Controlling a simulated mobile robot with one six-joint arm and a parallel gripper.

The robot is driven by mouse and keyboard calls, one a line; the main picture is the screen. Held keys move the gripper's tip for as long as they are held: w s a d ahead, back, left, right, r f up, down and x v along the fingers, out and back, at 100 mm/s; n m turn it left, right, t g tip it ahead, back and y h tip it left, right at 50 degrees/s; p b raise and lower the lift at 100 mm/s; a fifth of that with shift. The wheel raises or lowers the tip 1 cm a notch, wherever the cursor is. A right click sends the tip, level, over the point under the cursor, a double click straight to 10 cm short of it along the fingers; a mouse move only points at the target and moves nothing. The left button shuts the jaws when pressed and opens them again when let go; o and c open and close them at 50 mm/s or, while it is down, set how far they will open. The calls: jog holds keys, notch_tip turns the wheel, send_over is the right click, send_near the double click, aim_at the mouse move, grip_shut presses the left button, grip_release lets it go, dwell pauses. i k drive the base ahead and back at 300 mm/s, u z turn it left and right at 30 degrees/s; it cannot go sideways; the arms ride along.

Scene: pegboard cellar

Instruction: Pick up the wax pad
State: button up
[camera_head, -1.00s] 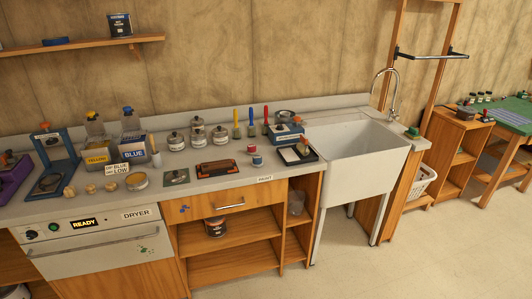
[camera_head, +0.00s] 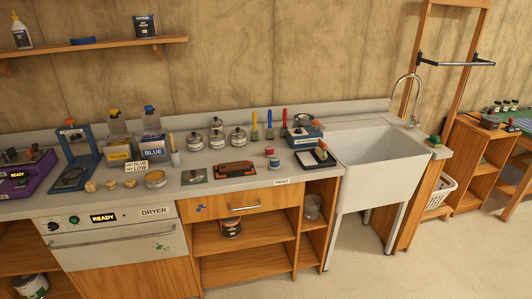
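I cannot tell for sure which object is the wax pad. One candidate is the round, shallow tin with a tan top (camera_head: 155,179) on the counter, in front of the brush jar. Another is the small dark square pad (camera_head: 194,176) with a pale centre, to the right of that tin. A small green block (camera_head: 432,141) lies on the ledge to the right of the sink. Nothing touches any of these. My gripper is not in view.
The counter (camera_head: 232,194) carries several jars (camera_head: 238,139), a red-brown tool (camera_head: 234,169), yellow and blue boxes (camera_head: 153,147) and a blue press (camera_head: 76,156). A white sink (camera_head: 380,160) stands to the right. Open floor (camera_head: 360,275) lies in front.

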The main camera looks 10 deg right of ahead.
aim_at(269, 153)
jog(key=i, duration=0.85)
jog(key=z, duration=0.05)
